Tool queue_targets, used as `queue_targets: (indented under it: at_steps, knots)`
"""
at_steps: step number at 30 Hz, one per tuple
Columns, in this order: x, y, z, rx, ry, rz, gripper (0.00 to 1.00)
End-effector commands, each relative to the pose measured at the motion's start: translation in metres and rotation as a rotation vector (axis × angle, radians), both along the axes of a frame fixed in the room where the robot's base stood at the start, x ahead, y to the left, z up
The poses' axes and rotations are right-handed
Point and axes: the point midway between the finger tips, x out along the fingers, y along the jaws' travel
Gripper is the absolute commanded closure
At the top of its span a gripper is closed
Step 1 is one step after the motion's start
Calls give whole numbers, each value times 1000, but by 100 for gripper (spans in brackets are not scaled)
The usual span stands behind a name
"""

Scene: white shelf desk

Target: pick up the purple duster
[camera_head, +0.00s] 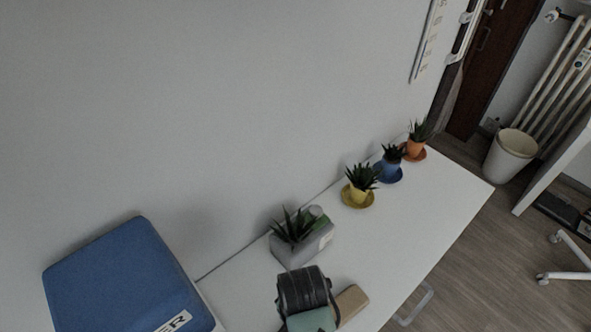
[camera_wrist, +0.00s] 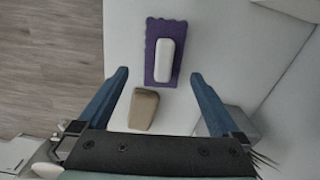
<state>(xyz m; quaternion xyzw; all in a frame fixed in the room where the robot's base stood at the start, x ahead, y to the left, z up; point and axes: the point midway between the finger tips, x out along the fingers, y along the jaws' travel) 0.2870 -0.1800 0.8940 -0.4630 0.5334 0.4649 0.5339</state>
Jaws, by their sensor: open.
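The purple duster (camera_wrist: 179,44) lies on the white desk top in the wrist view. It is a purple pad with wavy edges and a white rounded handle (camera_wrist: 164,60) on top. My gripper (camera_wrist: 158,75) is open, its two blue fingers spread to the left and right, apart from the duster, which shows beyond the fingertips between their lines. In the head view my gripper (camera_head: 311,318) shows at the bottom, with its fingers hidden. The duster cannot be seen in the head view.
A tan block (camera_wrist: 143,108) lies close to the duster, between my fingers in the picture; it also shows in the head view (camera_head: 351,303). A grey planter (camera_head: 303,250) stands by the wall. Small potted plants (camera_head: 359,186) line the desk (camera_head: 440,200). A blue box (camera_head: 125,280) is at left.

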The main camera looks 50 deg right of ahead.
Motion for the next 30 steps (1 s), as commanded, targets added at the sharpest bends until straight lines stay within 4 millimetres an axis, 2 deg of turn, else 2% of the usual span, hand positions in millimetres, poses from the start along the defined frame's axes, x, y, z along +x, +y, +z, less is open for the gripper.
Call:
queue_targets:
  at_steps: [3, 11, 18, 28, 30]
  knots:
    - [0, 0, -17, 0, 1, 1, 0]
    - [2, 0, -36, 0, 0, 1, 0]
    - [4, 0, -69, -1, 0, 1, 0]
    - [5, 0, -75, -2, -3, 3, 0]
    - [5, 0, -75, -2, -3, 3, 13]
